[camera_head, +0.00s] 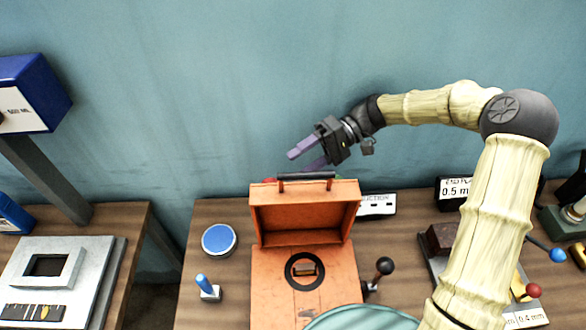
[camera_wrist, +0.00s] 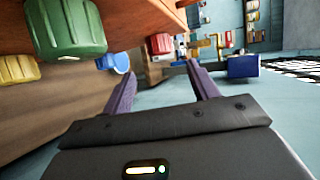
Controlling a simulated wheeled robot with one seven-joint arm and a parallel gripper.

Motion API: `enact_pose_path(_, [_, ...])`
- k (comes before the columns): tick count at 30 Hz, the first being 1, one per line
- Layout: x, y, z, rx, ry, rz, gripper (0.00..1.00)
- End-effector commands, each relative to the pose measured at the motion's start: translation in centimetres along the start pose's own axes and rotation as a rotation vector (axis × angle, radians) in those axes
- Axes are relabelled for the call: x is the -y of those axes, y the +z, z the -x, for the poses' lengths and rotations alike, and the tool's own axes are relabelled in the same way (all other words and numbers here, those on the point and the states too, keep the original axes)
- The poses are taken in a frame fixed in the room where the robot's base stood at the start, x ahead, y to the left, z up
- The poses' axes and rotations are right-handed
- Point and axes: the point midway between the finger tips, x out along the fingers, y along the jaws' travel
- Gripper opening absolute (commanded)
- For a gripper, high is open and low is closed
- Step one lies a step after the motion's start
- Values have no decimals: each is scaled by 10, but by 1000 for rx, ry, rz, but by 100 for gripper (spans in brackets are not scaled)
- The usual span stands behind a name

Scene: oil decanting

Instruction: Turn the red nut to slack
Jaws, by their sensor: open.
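My gripper (camera_head: 303,161) is open and empty, in the air behind the raised lid of the orange box (camera_head: 290,278). Its two purple fingers also show in the wrist view (camera_wrist: 160,74), spread apart with nothing between them. A small bit of red (camera_head: 269,180) shows just above the lid's left corner in the head view; the lid hides the rest. It may be the red nut, but I cannot tell. In the wrist view a ribbed green nut (camera_wrist: 67,30) is large at upper left, left of the fingers.
A yellow nut (camera_wrist: 20,68) and a blue one (camera_wrist: 116,62) sit near the green nut. A black-knobbed lever (camera_head: 384,266) stands right of the box. A blue-topped round tin (camera_head: 219,239) and a small blue-handled piece (camera_head: 207,288) lie left of it.

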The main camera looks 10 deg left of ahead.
Motion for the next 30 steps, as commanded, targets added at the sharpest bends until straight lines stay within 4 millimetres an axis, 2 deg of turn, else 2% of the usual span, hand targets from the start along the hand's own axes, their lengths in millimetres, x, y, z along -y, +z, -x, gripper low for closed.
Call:
enact_pose_path(8, [0, 0, 1, -1, 0, -1, 59])
enact_pose_path(13, [10, 1, 4, -1, 0, 0, 59])
enact_pose_path(30, [101, 9, 34, -1, 0, -1, 59])
